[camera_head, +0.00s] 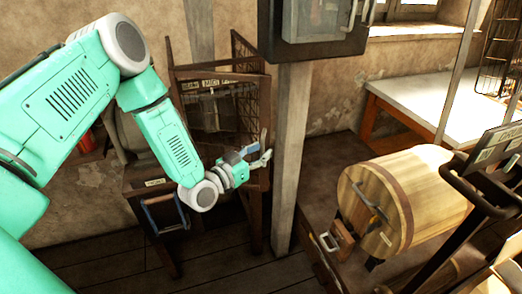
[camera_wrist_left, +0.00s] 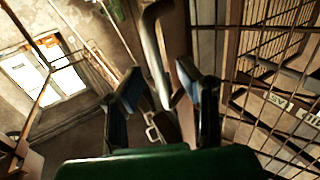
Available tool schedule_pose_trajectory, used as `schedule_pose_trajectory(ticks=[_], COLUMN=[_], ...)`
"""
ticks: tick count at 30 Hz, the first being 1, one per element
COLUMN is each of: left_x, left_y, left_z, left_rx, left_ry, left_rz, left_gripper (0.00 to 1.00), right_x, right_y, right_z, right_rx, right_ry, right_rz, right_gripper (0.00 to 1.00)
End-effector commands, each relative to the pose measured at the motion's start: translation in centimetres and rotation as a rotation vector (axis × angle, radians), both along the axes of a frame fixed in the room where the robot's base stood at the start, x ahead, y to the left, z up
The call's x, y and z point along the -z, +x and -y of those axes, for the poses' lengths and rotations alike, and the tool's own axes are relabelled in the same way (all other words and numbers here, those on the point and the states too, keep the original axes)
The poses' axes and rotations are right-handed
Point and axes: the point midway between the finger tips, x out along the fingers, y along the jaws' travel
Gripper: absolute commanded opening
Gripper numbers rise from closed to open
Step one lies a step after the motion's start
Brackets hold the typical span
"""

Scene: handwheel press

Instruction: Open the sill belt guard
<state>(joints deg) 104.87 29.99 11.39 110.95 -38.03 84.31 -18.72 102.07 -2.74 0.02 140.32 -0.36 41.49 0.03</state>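A wire-mesh guard (camera_head: 243,97) in a brown frame stands at the centre left of the head view, apparently the sill belt guard. Its mesh fills the right side of the left wrist view (camera_wrist_left: 285,40), with a partly readable label plate behind it. My left gripper (camera_head: 262,152) is at the guard's lower right edge, beside the post. In the left wrist view its two fingers (camera_wrist_left: 160,80) are apart. A grey curved bar (camera_wrist_left: 152,42), like a handle, runs down between the fingertips; I cannot tell whether they touch it. My right gripper is not in view.
A wooden post (camera_head: 290,150) stands just right of my left gripper, with a dark box (camera_head: 318,40) on it. A wooden barrel (camera_head: 415,200) lies at right. A blue handle (camera_head: 163,213) is below my forearm. A pale-topped bench (camera_head: 420,95) is by the window.

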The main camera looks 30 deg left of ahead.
Motion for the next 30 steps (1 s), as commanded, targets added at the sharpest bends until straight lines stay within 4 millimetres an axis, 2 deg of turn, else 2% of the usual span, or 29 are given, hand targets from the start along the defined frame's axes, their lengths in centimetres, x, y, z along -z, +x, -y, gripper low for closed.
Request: schedule_pose_trajectory(ticks=[9,15,21,28,30], left_x=[0.6,0.7,0.6,0.6,0.8], left_y=[-6.1,-9.1,-10.3,-10.3,-10.3], left_z=[-2.2,-3.1,-3.3,-3.2,-3.1], left_rx=[-0.002,-0.002,-0.001,-0.001,0.002], left_ry=[-0.005,-0.006,-0.006,-0.005,-0.005], left_rz=[-0.008,-0.008,-0.007,-0.006,-0.014], left_gripper=[0.31,0.31,0.31,0.31,0.06], right_x=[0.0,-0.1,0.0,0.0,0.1], right_y=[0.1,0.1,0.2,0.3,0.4], right_z=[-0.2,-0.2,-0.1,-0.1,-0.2], right_rx=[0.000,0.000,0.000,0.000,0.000], right_ry=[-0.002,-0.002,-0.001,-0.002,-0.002], right_rz=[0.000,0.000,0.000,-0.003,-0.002], right_gripper=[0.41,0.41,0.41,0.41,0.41])
